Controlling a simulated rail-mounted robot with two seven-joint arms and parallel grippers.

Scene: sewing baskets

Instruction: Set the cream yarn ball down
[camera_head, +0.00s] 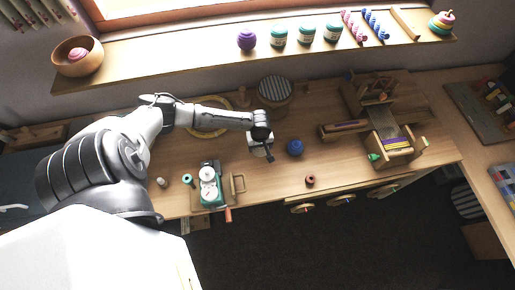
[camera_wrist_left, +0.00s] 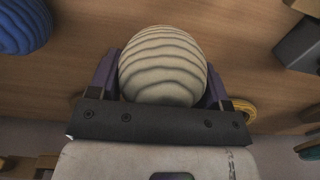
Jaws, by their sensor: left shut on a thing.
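The cream yarn ball (camera_wrist_left: 163,62), with dark wavy stripes, sits between the two fingers of my left gripper (camera_wrist_left: 160,85) in the left wrist view. The gripper is shut on it, one finger on each side. In the head view my left gripper (camera_head: 262,150) is over the middle of the wooden table (camera_head: 260,185), left of a blue yarn ball (camera_head: 295,147). The cream ball cannot be made out clearly there. I cannot tell whether it touches the table. The blue ball also shows in the left wrist view (camera_wrist_left: 22,25). My right gripper is not in view.
A round striped-top basket (camera_head: 274,90) and a yellow ring (camera_head: 207,131) lie behind the gripper. A green sewing device (camera_head: 211,186) stands front left. Wooden boxes (camera_head: 392,145) stand right. Table in front of the gripper is clear.

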